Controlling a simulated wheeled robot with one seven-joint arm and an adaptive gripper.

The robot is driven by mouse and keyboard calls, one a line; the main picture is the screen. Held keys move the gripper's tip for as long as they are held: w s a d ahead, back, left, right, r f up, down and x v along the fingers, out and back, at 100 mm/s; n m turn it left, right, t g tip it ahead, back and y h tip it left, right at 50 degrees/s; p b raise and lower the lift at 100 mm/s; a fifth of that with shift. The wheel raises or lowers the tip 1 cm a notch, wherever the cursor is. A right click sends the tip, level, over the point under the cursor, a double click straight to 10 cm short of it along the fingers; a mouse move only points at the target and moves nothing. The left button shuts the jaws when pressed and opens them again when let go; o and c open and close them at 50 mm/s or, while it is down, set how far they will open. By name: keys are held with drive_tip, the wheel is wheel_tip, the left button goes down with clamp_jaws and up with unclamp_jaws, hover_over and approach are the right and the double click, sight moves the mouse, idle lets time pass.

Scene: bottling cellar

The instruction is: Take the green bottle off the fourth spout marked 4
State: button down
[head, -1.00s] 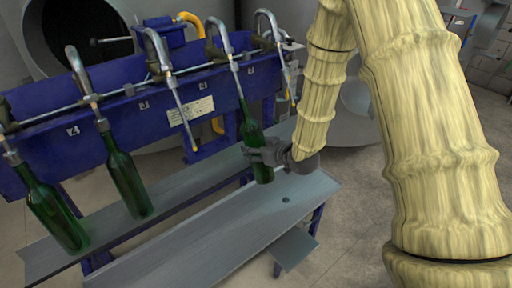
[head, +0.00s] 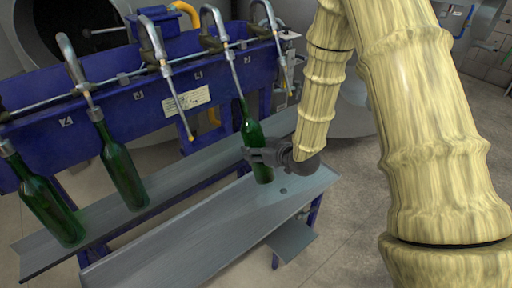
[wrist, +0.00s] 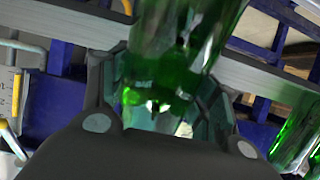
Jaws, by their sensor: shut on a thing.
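The green bottle (head: 257,143) stands nearly upright below the fourth spout (head: 214,24), in the head view. Its mouth is at the lower end of that spout's thin tube; I cannot tell whether the tip is still inside the neck. My gripper (head: 262,157) is shut around the lower half of the bottle, coming from the right. The bottle's base is over the front grey ledge, and I cannot tell whether it touches. In the wrist view, the green glass (wrist: 170,75) fills the space between my gripper's fingers (wrist: 168,100).
Two other green bottles, one (head: 48,205) far left and one (head: 123,170) to its right, stand under their spouts. The third spout (head: 150,40) and the rightmost spout (head: 265,15) have no bottle. The front grey ledge (head: 190,240) is mostly clear.

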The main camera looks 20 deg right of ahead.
sight(270, 175)
drive_tip(key=shift+s+d+f+b, duration=0.2)
drive_tip(key=shift+s+f+b, duration=0.4)
drive_tip(key=shift+f, duration=0.6)
drive_tip(key=shift+s+d+f+b, duration=0.2)
drive_tip(key=shift+s+f+b, duration=0.3)
drive_tip(key=shift+f, duration=0.75)
drive_tip(key=shift+s+d+f+b, duration=0.2)
drive_tip(key=shift+s+f+b, duration=0.4)
drive_tip(key=shift+f, duration=0.6)
drive_tip(key=shift+s+f+p+v, duration=0.15)
drive_tip(key=shift+p+v, duration=0.25)
drive_tip(key=shift+v, duration=0.75)
drive_tip(key=shift+f+p+v, duration=0.2)
drive_tip(key=shift+p+v, duration=0.15)
drive_tip(key=shift+v, duration=0.8)
drive_tip(key=shift+s+f+p+v, duration=0.15)
drive_tip(key=shift+p+v, duration=0.25)
drive_tip(key=shift+v, duration=0.75)
drive_tip(key=shift+d, duration=0.1)
